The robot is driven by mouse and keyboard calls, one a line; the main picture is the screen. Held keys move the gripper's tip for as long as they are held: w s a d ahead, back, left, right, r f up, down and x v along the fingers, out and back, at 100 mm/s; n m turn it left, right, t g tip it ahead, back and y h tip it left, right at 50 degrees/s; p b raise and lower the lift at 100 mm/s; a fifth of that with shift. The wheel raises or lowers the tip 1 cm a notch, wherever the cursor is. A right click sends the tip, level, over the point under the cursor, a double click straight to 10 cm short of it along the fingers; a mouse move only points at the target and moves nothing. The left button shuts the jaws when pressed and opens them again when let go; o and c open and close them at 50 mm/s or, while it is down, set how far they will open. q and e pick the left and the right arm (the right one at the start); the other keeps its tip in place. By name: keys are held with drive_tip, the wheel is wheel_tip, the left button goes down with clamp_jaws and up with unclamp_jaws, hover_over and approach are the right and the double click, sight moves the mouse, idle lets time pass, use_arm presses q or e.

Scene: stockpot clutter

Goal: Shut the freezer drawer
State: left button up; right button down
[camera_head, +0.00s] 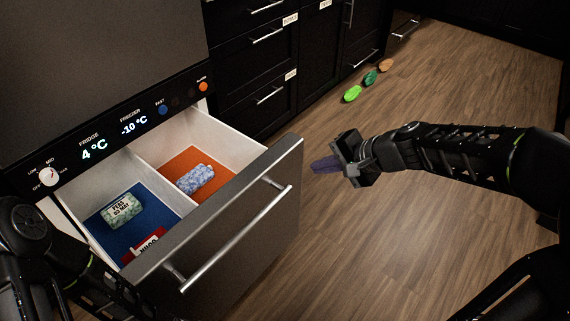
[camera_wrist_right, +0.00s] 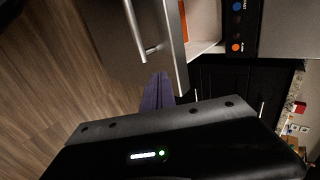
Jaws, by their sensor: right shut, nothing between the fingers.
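The freezer drawer (camera_head: 240,220) is pulled well out below the control panel in the head view. Its grey front has a long silver bar handle (camera_head: 235,238). Inside are an orange section and a blue section holding wrapped packages. My right gripper (camera_head: 318,165) is shut and empty, just to the right of the drawer front's far right corner. In the right wrist view, my purple fingers (camera_wrist_right: 158,92) are together beside the grey drawer front (camera_wrist_right: 150,50); I cannot tell whether they touch it. My left arm shows at the lower left, but its gripper is not visible.
The control panel (camera_head: 120,128) reads fridge 4 °C and freezer -10 °C. Black cabinets (camera_head: 262,60) stand behind the drawer. Three small oval things, light green (camera_head: 352,93), dark green (camera_head: 370,77) and orange (camera_head: 386,65), lie on the wooden floor. The floor right of the drawer is otherwise clear.

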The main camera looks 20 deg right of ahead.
sight(276, 166)
drive_tip(key=x, duration=0.4)
drive_tip(key=r+b+x, duration=0.1)
drive_tip(key=x, duration=0.2)
drive_tip(key=w+x, duration=0.1)
drive_tip(key=x, duration=0.3)
drive_tip(key=shift+w+a+r+b, duration=0.1)
drive_tip(key=shift+w+a+b, duration=0.25)
drive_tip(key=shift+a, duration=0.2)
drive_tip(key=shift+w+a, duration=0.25)
drive_tip(key=shift+w, duration=0.05)
